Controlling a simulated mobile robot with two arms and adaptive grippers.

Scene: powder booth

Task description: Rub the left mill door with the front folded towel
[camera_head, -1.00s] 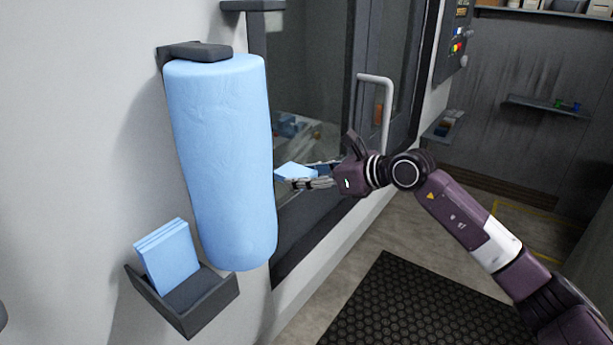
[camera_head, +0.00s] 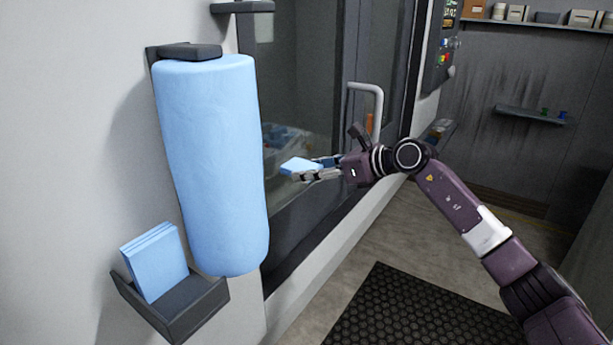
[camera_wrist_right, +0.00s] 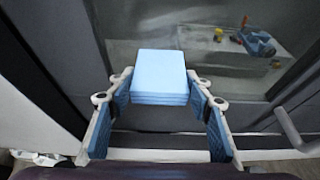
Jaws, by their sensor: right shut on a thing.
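My right gripper (camera_head: 318,171) is shut on a folded light-blue towel (camera_head: 299,166), which sticks out from its fingertips toward the left. In the right wrist view the towel (camera_wrist_right: 160,64) is a neat layered stack between the two fingers. The left mill door (camera_head: 299,75), with a dark frame and a large glass pane, stands behind the towel. In the wrist view the door glass (camera_wrist_right: 135,25) is beyond the towel; I cannot tell whether they touch. My left gripper is not in view.
A large blue roll (camera_head: 212,165) hangs on the wall at left. Below it, a dark wall tray (camera_head: 190,312) holds more folded towels (camera_head: 155,262). A black mat (camera_head: 420,315) lies on the floor.

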